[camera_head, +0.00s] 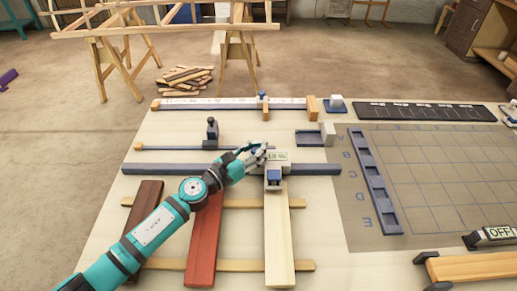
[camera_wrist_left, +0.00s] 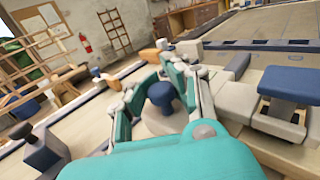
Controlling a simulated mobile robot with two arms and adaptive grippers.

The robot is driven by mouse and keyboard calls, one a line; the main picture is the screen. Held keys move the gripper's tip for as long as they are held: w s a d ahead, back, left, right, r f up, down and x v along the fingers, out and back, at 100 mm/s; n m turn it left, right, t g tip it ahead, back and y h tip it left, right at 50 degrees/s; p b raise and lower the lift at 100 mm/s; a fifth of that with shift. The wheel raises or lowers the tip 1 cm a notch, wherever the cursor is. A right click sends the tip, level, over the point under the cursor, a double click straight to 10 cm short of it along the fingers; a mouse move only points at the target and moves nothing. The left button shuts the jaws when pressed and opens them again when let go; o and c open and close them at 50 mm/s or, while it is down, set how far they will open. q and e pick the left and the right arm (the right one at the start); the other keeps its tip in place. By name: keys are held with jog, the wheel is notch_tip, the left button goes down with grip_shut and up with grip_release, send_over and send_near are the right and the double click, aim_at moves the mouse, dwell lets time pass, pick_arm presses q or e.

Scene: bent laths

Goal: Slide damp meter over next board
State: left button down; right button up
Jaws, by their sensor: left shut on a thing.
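The damp meter (camera_head: 280,155) is a pale box with a small display and a blue block (camera_head: 274,177) at its front. It sits on a long blue-grey rail (camera_head: 220,169), at the far end of the pale board (camera_head: 279,240). In the left wrist view the blue block (camera_wrist_left: 291,84) stands at right beside a blue knob (camera_wrist_left: 160,94). My left gripper (camera_head: 260,155) is at the meter's left side, its fingers shut around that knob. A red-brown board (camera_head: 204,245) and a dark brown board (camera_head: 145,207) lie to the left, partly hidden by my left arm.
Two thin battens (camera_head: 250,203) run under the boards. Behind the rail are a shorter slider (camera_head: 211,130) and a long scale rail (camera_head: 220,103). A blue slotted strip (camera_head: 373,180) and gridded mat (camera_head: 440,170) lie right. Bare tabletop (camera_head: 320,240) shows right of the pale board.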

pick_arm(q)
jog(key=shift+s+d+f, duration=0.2)
jog(key=shift+s+f, duration=0.05)
jog(key=shift+f, duration=0.05)
jog(key=shift+a+f, duration=0.2)
jog(key=shift+a, duration=0.25)
jog(key=a+b, duration=0.8)
jog(key=a, duration=0.7)
jog(key=shift+f+b, duration=0.2)
jog(key=shift+b, duration=0.1)
jog(key=shift+a+r, duration=0.2)
jog(key=shift+a, duration=0.2)
jog(key=c, duration=1.3)
grip_release()
jog(key=shift+s+a+r, duration=0.2)
jog(key=shift+s+r, duration=0.1)
jog(key=shift+o, duration=0.8)
jog(key=shift+w+a+r, duration=0.1)
jog(key=shift+w, duration=0.05)
